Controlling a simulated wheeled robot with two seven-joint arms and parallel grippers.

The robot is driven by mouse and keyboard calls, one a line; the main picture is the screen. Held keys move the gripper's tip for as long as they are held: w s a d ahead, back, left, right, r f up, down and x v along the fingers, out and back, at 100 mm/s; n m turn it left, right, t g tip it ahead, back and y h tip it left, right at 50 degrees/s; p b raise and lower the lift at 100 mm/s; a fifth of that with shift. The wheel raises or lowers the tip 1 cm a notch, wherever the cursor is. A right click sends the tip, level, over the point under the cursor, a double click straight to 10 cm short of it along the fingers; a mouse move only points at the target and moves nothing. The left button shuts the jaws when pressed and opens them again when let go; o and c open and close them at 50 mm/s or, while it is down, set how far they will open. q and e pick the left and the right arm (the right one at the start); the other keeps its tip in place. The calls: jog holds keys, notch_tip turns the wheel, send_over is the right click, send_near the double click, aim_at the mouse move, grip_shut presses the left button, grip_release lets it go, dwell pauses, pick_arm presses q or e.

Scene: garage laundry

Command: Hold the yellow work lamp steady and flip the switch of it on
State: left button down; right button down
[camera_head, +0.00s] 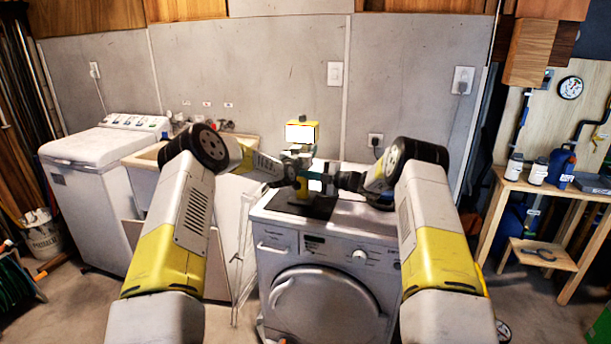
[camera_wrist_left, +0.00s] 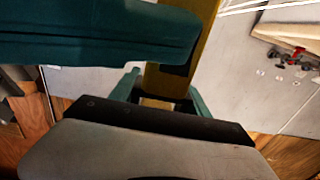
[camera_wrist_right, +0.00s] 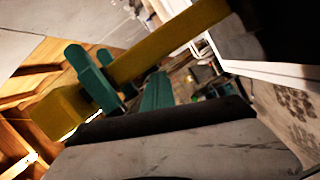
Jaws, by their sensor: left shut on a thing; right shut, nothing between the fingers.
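The yellow work lamp (camera_head: 302,133) stands upright above the washing machine, its pale face bright. My left gripper (camera_head: 299,158) is shut on the lamp's yellow post. In the left wrist view its teal fingers (camera_wrist_left: 158,92) sit on both sides of the post (camera_wrist_left: 170,78). My right gripper (camera_head: 321,180) is shut and empty, close to the lamp's lower part. In the right wrist view its teal fingers (camera_wrist_right: 157,91) are near the yellow post (camera_wrist_right: 170,42), and a bright strip shows at the lamp head (camera_wrist_right: 58,115). I cannot make out the switch or whether the right fingertips touch the lamp.
The front-loading washing machine (camera_head: 275,262) is below both grippers, with a dark patch on its top. A sink (camera_head: 150,155) and a white top-loader (camera_head: 90,152) are at the left. A wooden workbench (camera_head: 540,186) with bottles is at the right. The wall is close behind.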

jog(key=shift+s, duration=0.1)
jog(key=s+d, duration=0.7)
jog(key=s, duration=0.2)
jog(key=shift+r, duration=0.4)
jog(key=shift+d, duration=0.1)
pick_arm(q)
jog(key=shift+c, duration=2.2)
grip_release()
